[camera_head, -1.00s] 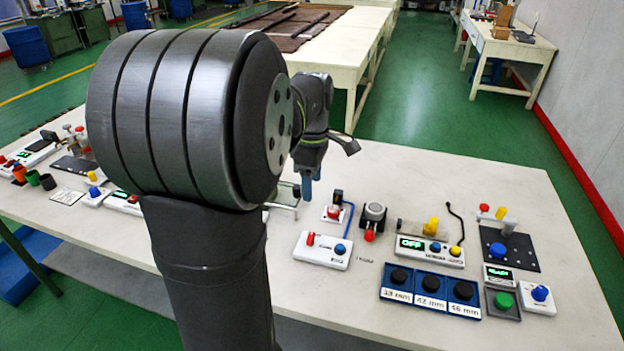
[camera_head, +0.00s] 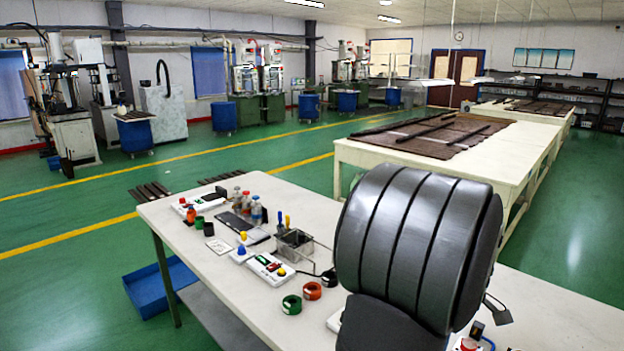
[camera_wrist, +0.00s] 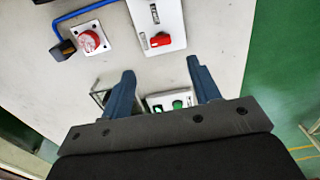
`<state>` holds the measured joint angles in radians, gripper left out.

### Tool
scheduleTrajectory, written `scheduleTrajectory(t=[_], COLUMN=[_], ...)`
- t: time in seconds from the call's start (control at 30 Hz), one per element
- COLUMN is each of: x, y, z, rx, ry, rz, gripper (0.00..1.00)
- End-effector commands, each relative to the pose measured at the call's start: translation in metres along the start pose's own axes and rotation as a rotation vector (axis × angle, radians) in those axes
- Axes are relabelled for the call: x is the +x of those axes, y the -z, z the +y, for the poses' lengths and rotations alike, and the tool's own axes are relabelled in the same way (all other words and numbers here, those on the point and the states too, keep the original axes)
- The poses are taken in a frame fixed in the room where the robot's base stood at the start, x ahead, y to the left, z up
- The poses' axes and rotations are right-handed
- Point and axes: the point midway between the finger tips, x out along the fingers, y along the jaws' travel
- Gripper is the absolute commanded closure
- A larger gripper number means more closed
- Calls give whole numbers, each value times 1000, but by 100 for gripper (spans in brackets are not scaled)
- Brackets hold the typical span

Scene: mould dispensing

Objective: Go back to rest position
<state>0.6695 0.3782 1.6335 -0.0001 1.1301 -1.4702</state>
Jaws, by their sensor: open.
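My gripper (camera_wrist: 161,95) shows in the wrist view with two blue fingers spread apart and nothing between them. It is above the white worktable (camera_wrist: 222,42), clear of the devices below. In the head view my own dark arm link covers the right part of the table, and the gripper's fingers are hidden behind it. In the wrist view a white box with a red switch (camera_wrist: 160,40) lies beyond the fingers. A red round knob on a white plate (camera_wrist: 89,41) with a blue tube is at the upper left.
In the head view the worktable's left half holds bottles (camera_head: 256,210), a wire basket (camera_head: 295,244), a control box (camera_head: 270,268) and green and red rings (camera_head: 292,304). A blue bin (camera_head: 160,287) is on the floor. A long cream table (camera_head: 375,154) stands behind.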

Motion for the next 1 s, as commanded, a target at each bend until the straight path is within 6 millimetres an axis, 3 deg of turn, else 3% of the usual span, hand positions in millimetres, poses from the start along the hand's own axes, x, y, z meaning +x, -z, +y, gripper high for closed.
scheduleTrajectory(t=[0.3,0.5,0.7,1.0], x=[64,92,104,104], y=[0,0,0,0], z=[-1,0,0,0], rx=[0,0,0,2], ry=[4,3,0,0], rz=[0,0,0,0], gripper=[44,44,44,44])
